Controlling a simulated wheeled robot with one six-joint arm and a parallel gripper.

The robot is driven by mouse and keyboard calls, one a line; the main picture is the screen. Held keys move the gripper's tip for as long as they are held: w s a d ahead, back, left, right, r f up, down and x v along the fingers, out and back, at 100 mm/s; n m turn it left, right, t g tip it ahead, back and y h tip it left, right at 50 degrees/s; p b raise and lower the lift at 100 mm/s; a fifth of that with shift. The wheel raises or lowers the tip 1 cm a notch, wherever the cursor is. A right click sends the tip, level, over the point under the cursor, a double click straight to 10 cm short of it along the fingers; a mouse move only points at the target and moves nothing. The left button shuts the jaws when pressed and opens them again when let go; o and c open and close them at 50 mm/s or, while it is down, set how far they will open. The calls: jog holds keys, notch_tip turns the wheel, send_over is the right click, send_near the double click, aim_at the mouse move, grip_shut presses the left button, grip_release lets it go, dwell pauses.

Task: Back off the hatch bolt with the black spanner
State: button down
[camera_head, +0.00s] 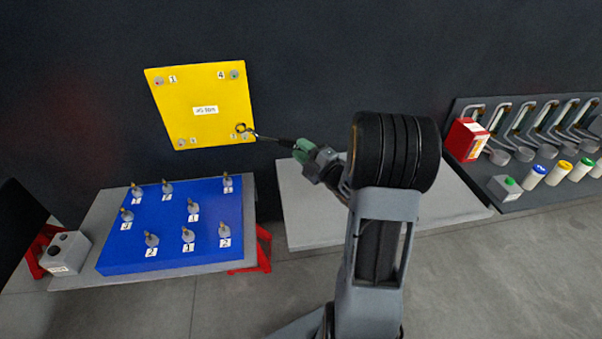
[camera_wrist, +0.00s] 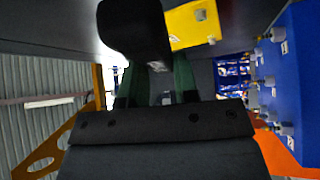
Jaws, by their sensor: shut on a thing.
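The yellow hatch (camera_head: 203,105) is on the dark wall at the upper left, with a grey bolt near each corner and a label in its middle. My gripper (camera_head: 302,150) is right of the hatch, shut on the black spanner (camera_head: 275,139). The spanner's ring end is at the lower right hatch bolt (camera_head: 245,135); I cannot tell whether it is around the bolt or just in front of it. In the wrist view the black spanner handle (camera_wrist: 134,30) lies between the green fingers and hides part of the hatch (camera_wrist: 190,24).
A blue board (camera_head: 170,235) with several numbered grey pegs lies on a table below the hatch. A grey box (camera_head: 66,254) stands at its left. A bare grey table (camera_head: 300,205) is below my arm. At right, a rack holds a red box (camera_head: 465,139) and several capped cylinders.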

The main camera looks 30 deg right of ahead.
notch_tip(320, 180, down, 8)
jog(key=b, duration=0.7)
jog(key=shift+w+r, duration=0.1)
jog(key=shift+r, duration=0.05)
jog(key=shift+f+b, duration=0.2)
jog(key=shift+b, duration=0.5)
jog(key=shift+w+d+r+b, duration=0.1)
jog(key=shift+w+d+b, duration=0.15)
jog(key=shift+w, duration=0.45)
jog(key=shift+w+d+r+b, duration=0.1)
jog(key=shift+w+d+b, duration=0.15)
jog(key=shift+w, duration=0.5)
jog(key=shift+w+d+b, duration=0.25)
jog(key=shift+w, duration=0.45)
jog(key=shift+w+d+f, duration=0.1)
jog(key=shift+w+d, duration=0.05)
jog(key=shift+w, duration=0.2)
jog(key=shift+w+d+b, duration=0.2)
jog(key=shift+w+b, duration=0.3)
jog(key=shift+w, duration=0.1)
jog(key=shift+s+d+r+n+g+p, duration=0.1)
jog(key=shift+d+r+n+g+p, duration=0.1)
jog(key=shift+r+n+g+p, duration=0.45)
jog(key=shift+d+r+n+g+p, duration=0.1)
jog(key=shift+d+r+n+p, duration=0.2)
jog(key=shift+r, duration=0.75)
jog(key=shift+a, duration=0.1)
